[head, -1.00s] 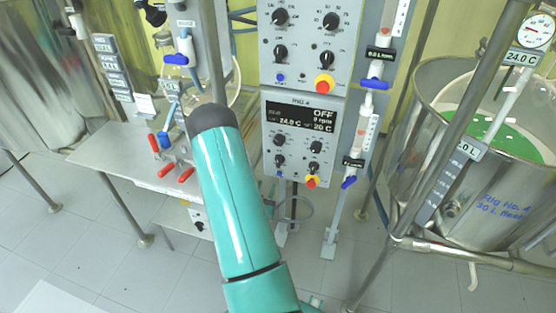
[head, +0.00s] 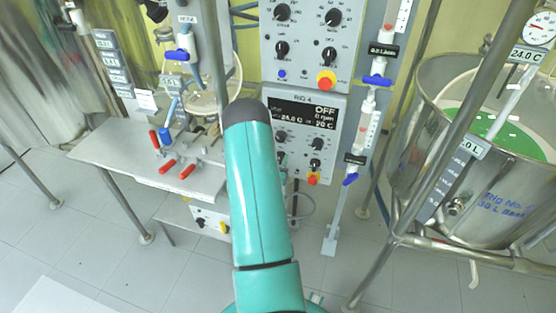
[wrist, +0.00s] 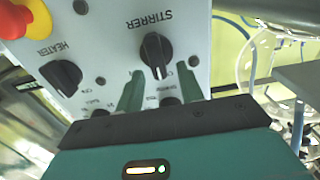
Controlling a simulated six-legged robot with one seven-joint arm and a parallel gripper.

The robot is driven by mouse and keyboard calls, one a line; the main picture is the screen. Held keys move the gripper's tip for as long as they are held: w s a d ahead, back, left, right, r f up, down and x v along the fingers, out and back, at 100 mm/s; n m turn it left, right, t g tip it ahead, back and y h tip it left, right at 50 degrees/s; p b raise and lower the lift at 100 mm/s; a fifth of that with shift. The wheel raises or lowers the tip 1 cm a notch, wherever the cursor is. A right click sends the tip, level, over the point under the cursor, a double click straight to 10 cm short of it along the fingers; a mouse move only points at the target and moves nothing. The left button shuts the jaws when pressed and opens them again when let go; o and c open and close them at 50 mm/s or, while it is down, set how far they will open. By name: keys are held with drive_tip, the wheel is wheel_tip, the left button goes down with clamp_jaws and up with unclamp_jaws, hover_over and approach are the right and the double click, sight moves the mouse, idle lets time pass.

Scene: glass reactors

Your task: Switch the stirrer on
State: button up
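The stirrer knob (wrist: 157,53), black with a raised bar, is on the light grey panel in the wrist view, upside down under the label STIRRER. My gripper (wrist: 158,92) has its two green fingers apart, with nothing between them that I can see held. In the head view, the Rig 4 control box (head: 335,115) has a display (head: 304,113) reading OFF and 0 rpm. My arm hides my gripper and the lower left of the box there.
The heater knob (wrist: 62,76) and a red-and-yellow button (wrist: 25,18) are beside the stirrer knob. A similar box (head: 305,45) is above. Blue-handled valves (head: 377,82) line the right post. A steel vessel (head: 480,190) stands right, a bench with red-handled clamps (head: 150,160) left.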

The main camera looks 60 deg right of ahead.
drive_tip(key=shift+c, duration=0.3)
clamp_jaws()
drive_tip(key=shift+s+m, duration=0.1)
drive_tip(key=shift+m, duration=0.3)
drive_tip(key=m, duration=0.5)
drive_tip(key=shift+s+d+f+m, duration=0.1)
drive_tip(key=shift+s+f+m, duration=0.05)
drive_tip(key=shift+s+m, duration=0.2)
drive_tip(key=m, duration=0.5)
drive_tip(key=shift+s+d+f+m, duration=0.1)
drive_tip(key=shift+s+f+m, duration=0.2)
drive_tip(key=shift+s, duration=0.1)
